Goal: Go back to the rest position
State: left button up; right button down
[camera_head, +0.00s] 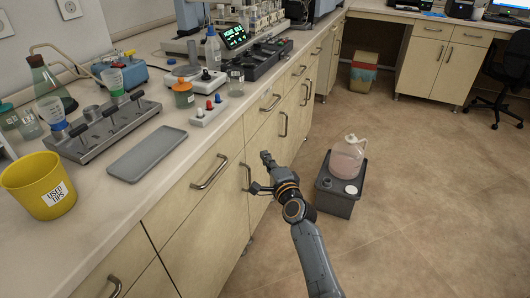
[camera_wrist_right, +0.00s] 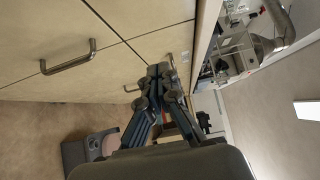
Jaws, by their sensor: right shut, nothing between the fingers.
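My right arm reaches up from the bottom of the head view, in front of the wooden lab cabinets (camera_head: 205,200). My right gripper (camera_head: 262,172) is in the air close to the cabinet fronts, below the counter edge, and its fingers seem apart from any handle. In the right wrist view its fingers (camera_wrist_right: 160,72) meet at the tips, shut and empty. My left gripper is in neither view.
A grey box (camera_head: 335,203) with a large jug (camera_head: 347,157) stands on the floor right of my gripper. The floor (camera_head: 430,190) further right is clear.

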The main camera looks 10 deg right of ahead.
jog(key=s+d+f+n+g+h+p, duration=0.1)
jog(key=s+f+n+g+p, duration=0.35)
jog(key=s+f, duration=0.85)
jog(key=s+d+f+n+g+p, duration=0.1)
jog(key=s+f+n+g+p, duration=0.3)
jog(key=s+f, duration=0.95)
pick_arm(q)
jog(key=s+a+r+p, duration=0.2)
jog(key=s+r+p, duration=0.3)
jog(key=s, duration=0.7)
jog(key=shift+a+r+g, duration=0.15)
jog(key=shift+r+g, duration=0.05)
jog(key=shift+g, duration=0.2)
pick_arm(e)
jog(key=s+d+f+n+g, duration=0.2)
jog(key=s+f, duration=0.3)
jog(key=s, duration=0.7)
jog(key=s+d+f+n+g+h, duration=0.1)
jog(key=s+d+f+n+g, duration=0.2)
jog(key=s, duration=0.9)
jog(key=s+d+f+n+g+h, duration=0.1)
jog(key=s+d+f+n+g, duration=0.2)
jog(key=s+f, duration=0.4)
jog(key=s+n, duration=0.1)
jog(key=s, duration=0.4)
jog(key=shift+s+d+f+n, duration=0.3)
jog(key=shift+s+d+n, duration=0.05)
